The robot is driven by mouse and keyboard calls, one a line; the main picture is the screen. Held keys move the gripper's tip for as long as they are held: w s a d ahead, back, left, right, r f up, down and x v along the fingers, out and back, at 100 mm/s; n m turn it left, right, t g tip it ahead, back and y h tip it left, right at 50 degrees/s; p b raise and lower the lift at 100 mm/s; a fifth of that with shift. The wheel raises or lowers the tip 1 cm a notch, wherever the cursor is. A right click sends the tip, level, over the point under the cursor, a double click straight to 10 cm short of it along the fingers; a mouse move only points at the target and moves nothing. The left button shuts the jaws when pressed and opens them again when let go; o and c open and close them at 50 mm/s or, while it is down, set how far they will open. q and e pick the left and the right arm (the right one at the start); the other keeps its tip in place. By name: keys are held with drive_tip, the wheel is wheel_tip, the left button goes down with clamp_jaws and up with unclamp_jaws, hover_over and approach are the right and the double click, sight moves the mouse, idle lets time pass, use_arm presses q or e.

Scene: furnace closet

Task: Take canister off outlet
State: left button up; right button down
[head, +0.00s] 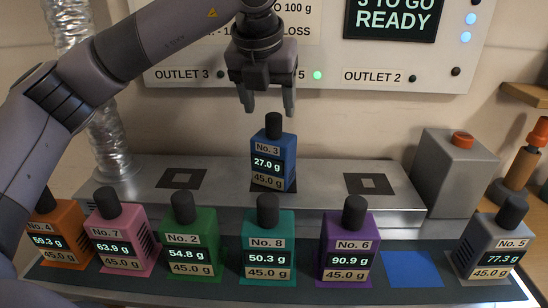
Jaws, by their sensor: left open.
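The blue canister No. 3 (273,152) stands upright on the middle dark outlet pad of the metal ledge (220,200). Its display reads 27.0 g above a 45.0 g label, and it has a black knob on top. My left gripper (268,108) points down just above that knob with its fingers apart and nothing between them. The knob appears just below the fingertips. The outlet pads on the left (182,179) and right (368,184) are empty. My right gripper is not in view.
A front row holds orange (55,238), pink (120,232), green (190,238), teal (268,244), purple (347,244) and grey (488,246) canisters. An empty blue square (411,269) lies between purple and grey. A metal box (452,180) stands right. The panel (310,55) is behind my gripper.

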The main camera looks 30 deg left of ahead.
sight(274, 115)
use_arm(q)
drive_tip(key=x, duration=0.2)
drive_tip(key=w+p+x, duration=0.1)
drive_tip(key=x, duration=0.2)
drive_tip(key=shift+a, duration=0.1)
drive_tip(key=shift+c, duration=0.3)
drive_tip(key=shift+r, duration=0.1)
clamp_jaws()
